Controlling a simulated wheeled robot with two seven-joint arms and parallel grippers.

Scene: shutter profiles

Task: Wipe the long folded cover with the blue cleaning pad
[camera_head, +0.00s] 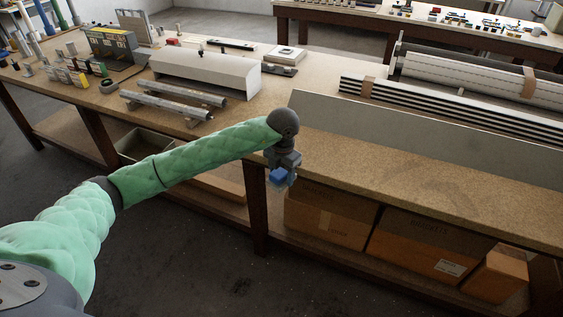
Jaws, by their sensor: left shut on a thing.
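A long grey folded cover (410,133) lies along the workbench on the right, its broad, plain face tilted toward me. My left gripper (281,170) hangs down at the front edge of the bench, near the cover's left end and apart from it. The jaws partly hide the pad. My right gripper is out of view.
A white hood-shaped housing (205,72) and two grey tubes (175,98) lie on the bench to the left. Striped slats (450,108) and a roller (465,72) lie behind the cover. The bench strip before the cover is clear.

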